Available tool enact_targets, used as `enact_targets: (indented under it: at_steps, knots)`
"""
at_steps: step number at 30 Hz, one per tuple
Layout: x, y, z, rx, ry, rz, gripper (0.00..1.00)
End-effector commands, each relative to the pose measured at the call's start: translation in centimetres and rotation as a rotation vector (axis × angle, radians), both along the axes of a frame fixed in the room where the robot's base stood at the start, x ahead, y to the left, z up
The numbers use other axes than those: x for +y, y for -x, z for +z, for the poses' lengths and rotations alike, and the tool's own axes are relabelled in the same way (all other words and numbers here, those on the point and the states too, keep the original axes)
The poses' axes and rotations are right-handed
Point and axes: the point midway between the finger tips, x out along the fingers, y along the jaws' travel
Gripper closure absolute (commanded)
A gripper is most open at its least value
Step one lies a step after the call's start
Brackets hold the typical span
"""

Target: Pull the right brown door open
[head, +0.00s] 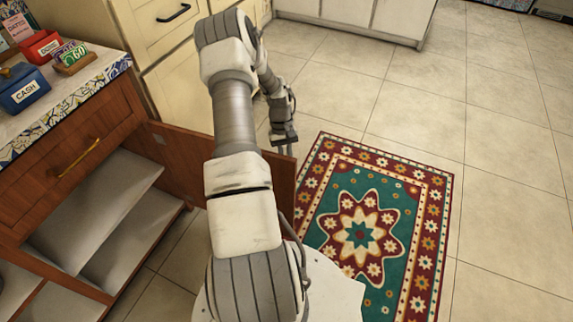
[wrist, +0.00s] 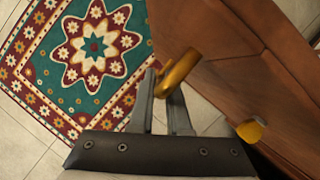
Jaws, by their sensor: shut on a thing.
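The right brown door (head: 180,154) stands swung out from the brown cabinet, partly hidden behind my arm in the head view. It fills the right side of the wrist view (wrist: 235,85). Its gold handle (wrist: 178,74) lies at my fingertips in the wrist view, with its other end (wrist: 250,131) nearer the camera. My gripper (head: 284,147) is at the outer end of the door, beside the rug. In the wrist view my gripper (wrist: 165,88) is shut on the gold handle. The handle is hidden in the head view.
The cabinet's pale shelves (head: 95,200) are exposed below a drawer with a gold handle (head: 80,158). A blue cash box (head: 24,88) and a red box (head: 40,46) stand on the counter. Cream cabinets stand behind. A patterned rug (head: 360,234) lies on the open tiled floor.

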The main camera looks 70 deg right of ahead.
Motion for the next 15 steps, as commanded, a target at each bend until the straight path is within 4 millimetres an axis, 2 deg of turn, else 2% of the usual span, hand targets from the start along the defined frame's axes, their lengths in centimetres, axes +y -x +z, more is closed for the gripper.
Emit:
enact_targets:
  at_steps: [3, 4, 8, 9, 15]
  knots:
    - [0.01, 0.0, -0.07, 0.0, 0.0, 0.0, 1.0]
    - [0.01, 0.0, -0.07, 0.0, 0.0, 0.0, 0.82]
    - [0.02, 0.0, -0.06, 0.0, 0.0, 0.0, 0.58]
    - [0.02, 0.0, -0.06, 0.0, 0.0, 0.0, 0.55]
    - [0.02, -0.01, -0.02, 0.0, 0.0, 0.0, 0.55]
